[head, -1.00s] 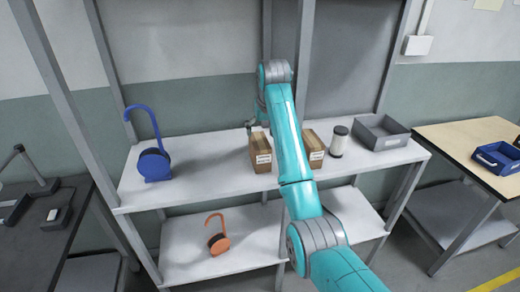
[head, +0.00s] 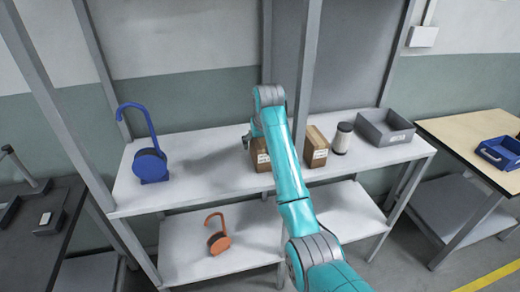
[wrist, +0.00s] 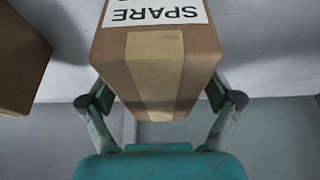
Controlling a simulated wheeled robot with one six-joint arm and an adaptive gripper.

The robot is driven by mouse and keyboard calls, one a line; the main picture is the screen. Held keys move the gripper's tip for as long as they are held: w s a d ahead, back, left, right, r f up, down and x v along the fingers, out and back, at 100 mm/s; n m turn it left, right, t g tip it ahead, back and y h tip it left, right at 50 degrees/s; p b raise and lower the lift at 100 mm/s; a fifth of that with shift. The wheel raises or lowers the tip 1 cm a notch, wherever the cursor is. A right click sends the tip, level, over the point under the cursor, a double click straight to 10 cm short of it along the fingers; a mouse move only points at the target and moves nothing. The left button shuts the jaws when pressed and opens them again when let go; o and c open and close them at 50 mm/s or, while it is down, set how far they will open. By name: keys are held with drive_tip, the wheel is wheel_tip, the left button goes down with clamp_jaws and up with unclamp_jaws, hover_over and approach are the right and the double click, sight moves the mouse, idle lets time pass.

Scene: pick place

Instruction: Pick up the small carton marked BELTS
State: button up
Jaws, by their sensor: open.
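A brown carton (wrist: 200,60) with tan tape and a white label reading SPARE, upside down, fills the middle of the wrist view. The label's other line is cut off, so I cannot read BELTS. It appears to be the left carton (head: 262,158) on the upper shelf in the head view, partly hidden by my arm. My gripper (wrist: 165,100) is open, with one finger at each side of this carton; I cannot tell whether they touch it. A second brown carton (head: 317,148) stands to the right, its label unreadable; it seems to show at the wrist view's left edge (wrist: 18,62).
The white upper shelf (head: 215,175) also holds a blue hooked object (head: 150,165), a dark-lidded jar (head: 342,140) and a grey bin (head: 385,130). Grey shelf posts (head: 307,70) stand close to my arm. An orange hooked object (head: 218,240) sits on the lower shelf.

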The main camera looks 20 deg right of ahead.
drive_tip(key=shift+f, duration=0.25)
idle(0.4)
drive_tip(key=c, duration=1.4)
